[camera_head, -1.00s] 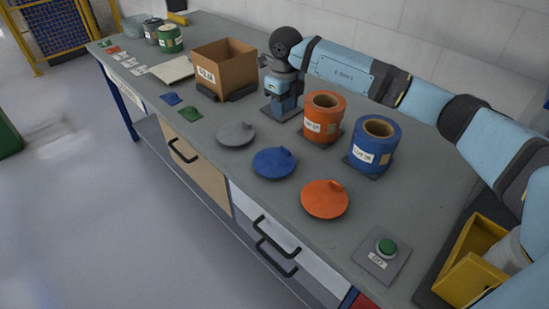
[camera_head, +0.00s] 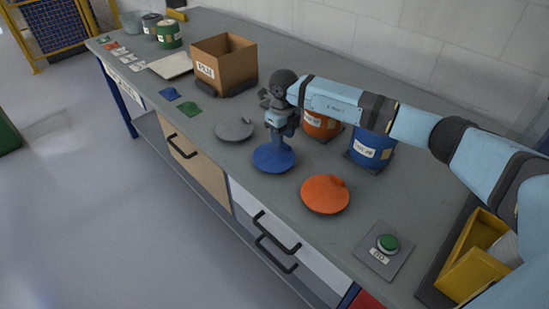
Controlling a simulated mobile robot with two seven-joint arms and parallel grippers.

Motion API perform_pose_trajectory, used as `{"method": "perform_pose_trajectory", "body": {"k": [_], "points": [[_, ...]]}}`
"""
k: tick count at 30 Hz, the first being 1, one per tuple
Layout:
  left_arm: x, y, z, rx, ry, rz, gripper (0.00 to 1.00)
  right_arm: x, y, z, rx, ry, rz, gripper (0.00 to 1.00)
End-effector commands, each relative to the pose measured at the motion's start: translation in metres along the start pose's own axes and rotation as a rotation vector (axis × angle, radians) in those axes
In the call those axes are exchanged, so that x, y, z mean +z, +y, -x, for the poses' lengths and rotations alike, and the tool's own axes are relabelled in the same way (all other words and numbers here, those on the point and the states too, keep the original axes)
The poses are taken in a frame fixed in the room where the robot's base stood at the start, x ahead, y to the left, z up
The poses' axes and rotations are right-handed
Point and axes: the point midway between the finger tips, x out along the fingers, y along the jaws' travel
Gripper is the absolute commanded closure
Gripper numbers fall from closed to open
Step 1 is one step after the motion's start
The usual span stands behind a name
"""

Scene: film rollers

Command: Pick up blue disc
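The blue disc (camera_head: 272,160) lies flat on the grey workbench (camera_head: 215,180), between the grey disc (camera_head: 233,130) and the orange disc (camera_head: 325,196). My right gripper (camera_head: 282,142) points down over the blue disc's far side. Its fingertips are at or just above the disc's raised knob, which they hide. I cannot tell whether the fingers touch or close on it. My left gripper is not in view.
A cardboard box (camera_head: 225,67) is at the back. A green button (camera_head: 387,243) and a yellow bin (camera_head: 470,262) are at the front right. Drawer handles line the front edge.

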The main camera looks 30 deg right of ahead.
Motion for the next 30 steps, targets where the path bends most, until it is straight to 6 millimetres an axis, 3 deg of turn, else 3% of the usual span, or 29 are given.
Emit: {"method": "perform_pose_trajectory", "body": {"k": [4,11,15,16,30], "points": [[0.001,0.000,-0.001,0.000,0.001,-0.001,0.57,0.000,0.000,-0.020,0.000,0.001,0.000,0.62],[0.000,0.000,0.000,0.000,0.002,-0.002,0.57,0.000,-0.001,-0.021,0.000,0.000,0.000,0.64],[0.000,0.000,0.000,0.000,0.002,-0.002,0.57,0.000,-0.001,-0.021,0.000,0.000,0.000,0.96],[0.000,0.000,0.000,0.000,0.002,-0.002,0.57,0.000,-0.001,-0.021,0.000,0.000,0.000,1.00],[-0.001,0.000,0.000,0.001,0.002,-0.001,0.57,0.000,-0.001,-0.013,0.000,-0.001,0.000,1.00]]}}
